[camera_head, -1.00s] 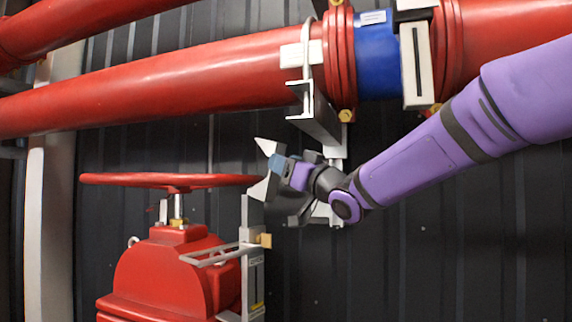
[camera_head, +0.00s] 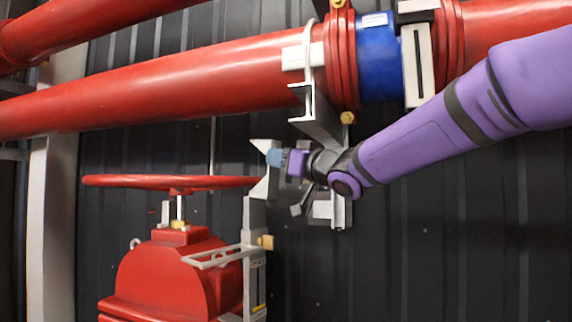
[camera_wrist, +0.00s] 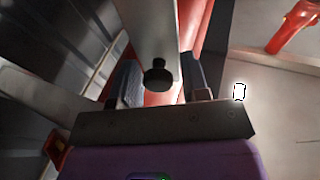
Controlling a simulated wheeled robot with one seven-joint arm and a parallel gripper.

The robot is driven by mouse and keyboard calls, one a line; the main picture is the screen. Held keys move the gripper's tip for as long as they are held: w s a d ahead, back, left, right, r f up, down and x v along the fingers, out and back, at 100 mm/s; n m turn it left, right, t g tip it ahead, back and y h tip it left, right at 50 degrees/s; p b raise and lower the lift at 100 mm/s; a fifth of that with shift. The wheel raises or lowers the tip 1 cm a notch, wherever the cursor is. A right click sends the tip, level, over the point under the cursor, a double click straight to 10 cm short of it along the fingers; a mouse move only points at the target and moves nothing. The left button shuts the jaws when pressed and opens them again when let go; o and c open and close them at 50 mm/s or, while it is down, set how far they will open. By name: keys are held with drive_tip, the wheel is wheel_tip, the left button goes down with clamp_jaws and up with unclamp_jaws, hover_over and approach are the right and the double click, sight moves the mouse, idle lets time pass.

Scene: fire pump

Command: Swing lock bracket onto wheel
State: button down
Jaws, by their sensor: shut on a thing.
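The red handwheel (camera_head: 170,181) lies flat on top of a red valve body (camera_head: 175,270). The grey lock bracket (camera_head: 262,187) has a notched upper end, which stands upright at the wheel's right rim. I cannot tell whether the rim touches the notch. My gripper (camera_head: 274,158) is at the bracket's upper end, just right of the wheel. In the wrist view my gripper (camera_wrist: 158,82) has its two dark fingers on either side of the grey bracket plate (camera_wrist: 150,35) and a black knob (camera_wrist: 157,75). It is shut on the bracket; the exact contact is partly hidden.
A grey post with a U-shaped metal loop (camera_head: 212,257) stands below the bracket, beside the valve. A large red pipe (camera_head: 170,90) with a blue section (camera_head: 378,60) runs above. A grey pipe support (camera_head: 318,115) is close behind my wrist. Dark ribbed wall lies behind.

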drive_tip(key=shift+w+a+r+g+h, duration=0.7)
drive_tip(key=shift+r+g+h, duration=0.1)
drive_tip(key=shift+h, duration=0.3)
drive_tip(key=shift+d, duration=0.1)
drive_tip(key=c, duration=0.9)
unclamp_jaws()
drive_tip(key=shift+w, duration=0.1)
drive_tip(key=shift+o, duration=0.2)
drive_tip(key=v, duration=1)
drive_tip(key=shift+s+d, duration=0.3)
